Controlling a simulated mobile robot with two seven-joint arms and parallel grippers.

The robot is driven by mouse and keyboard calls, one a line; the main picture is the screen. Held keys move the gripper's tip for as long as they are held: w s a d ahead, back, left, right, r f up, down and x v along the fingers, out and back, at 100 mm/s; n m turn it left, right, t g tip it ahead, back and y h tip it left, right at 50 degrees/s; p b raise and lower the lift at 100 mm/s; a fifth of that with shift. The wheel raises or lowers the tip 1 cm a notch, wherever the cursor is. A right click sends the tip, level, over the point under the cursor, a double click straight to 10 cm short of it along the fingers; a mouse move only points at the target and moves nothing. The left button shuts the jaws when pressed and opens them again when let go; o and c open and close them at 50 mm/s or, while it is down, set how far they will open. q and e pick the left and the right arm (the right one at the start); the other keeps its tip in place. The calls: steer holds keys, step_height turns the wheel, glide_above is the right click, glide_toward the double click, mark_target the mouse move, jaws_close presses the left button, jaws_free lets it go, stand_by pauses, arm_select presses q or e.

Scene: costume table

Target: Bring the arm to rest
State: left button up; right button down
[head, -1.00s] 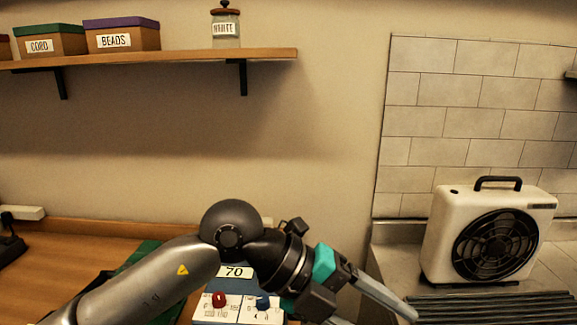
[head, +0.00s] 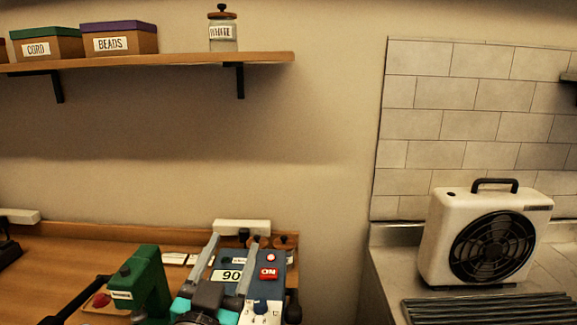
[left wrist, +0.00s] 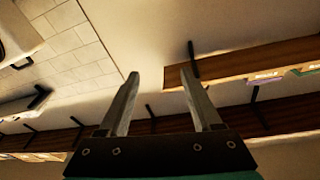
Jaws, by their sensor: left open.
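My left gripper (head: 229,268) shows at the bottom middle of the head view, its two grey fingers pointing up and apart. It is open with nothing between the fingers. In the left wrist view the same gripper (left wrist: 160,90) has its fingers spread against the wall, with the shelf beyond to the right. Behind and beside the gripper in the head view is a blue control box (head: 264,285) with a "90" label and a red "ON" light. The gripper partly hides the box. My right gripper is not in view.
A green device (head: 147,280) stands on the wooden table (head: 50,270) left of the gripper. A white fan heater (head: 445,240) stands on the metal counter at right, behind a ribbed rack (head: 490,308). The shelf (head: 150,62) holds boxes and a jar (head: 222,32).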

arm_select(q)
steer(key=s+a+f+n+g+y, duration=0.25)
steer(key=a+f+g, duration=0.25)
steer(key=f, duration=0.6)
steer(key=s+a+f+g, duration=0.1)
steer(key=s+f+g, duration=0.6)
steer(key=s, duration=0.4)
steer(key=s+a+f+g, duration=0.1)
steer(key=s+f+g, duration=0.3)
steer(key=s+f, duration=0.55)
step_height(320, 180, down, 26)
steer(key=s+f+g+b, duration=0.1)
steer(key=s+b, duration=0.2)
steer(key=b, duration=0.2)
steer(key=s+a+f+g+b, duration=0.1)
steer(key=s+a+f+b, duration=0.2)
steer(key=s+f, duration=1.2)
step_height(320, 180, down, 3)
steer(key=shift+m+g+b, duration=0.3)
steer(key=shift+m+b, duration=0.15)
steer(key=shift+b, duration=0.1)
